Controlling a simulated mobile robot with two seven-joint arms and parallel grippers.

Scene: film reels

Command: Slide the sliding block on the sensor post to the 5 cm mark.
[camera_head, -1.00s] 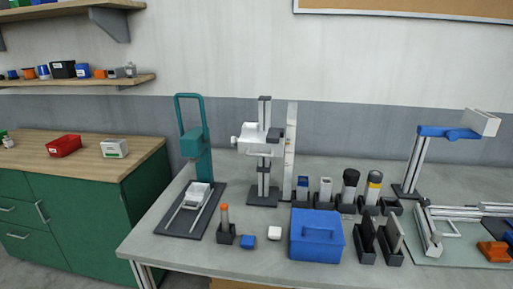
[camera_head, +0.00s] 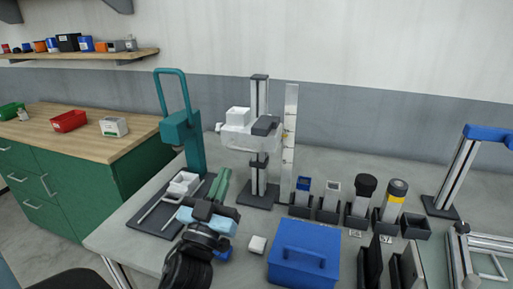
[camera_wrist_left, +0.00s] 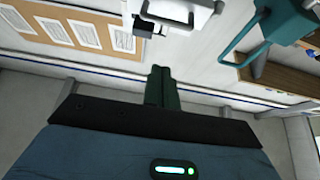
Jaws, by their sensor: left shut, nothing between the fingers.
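The sensor post (camera_head: 259,95) stands upright on a dark base on the grey bench. It carries a white block with a dark knob (camera_head: 265,126) and a small dark block (camera_head: 259,160) lower down; I cannot tell which is the sliding block. A pale upright scale (camera_head: 290,130) stands just right of the post; its marks are too small to read. My left gripper (camera_head: 224,173) is shut and empty, left of the post's base and apart from it. In the left wrist view its green fingers (camera_wrist_left: 162,72) are together, below the white block (camera_wrist_left: 178,12). My right gripper is out of view.
A teal press (camera_head: 180,128) stands left of the post, behind my left gripper. A blue box (camera_head: 304,252) and a small white block (camera_head: 257,244) are in front. Several dark holders with cylinders (camera_head: 362,195) stand to the right. A wooden counter (camera_head: 60,125) is at the left.

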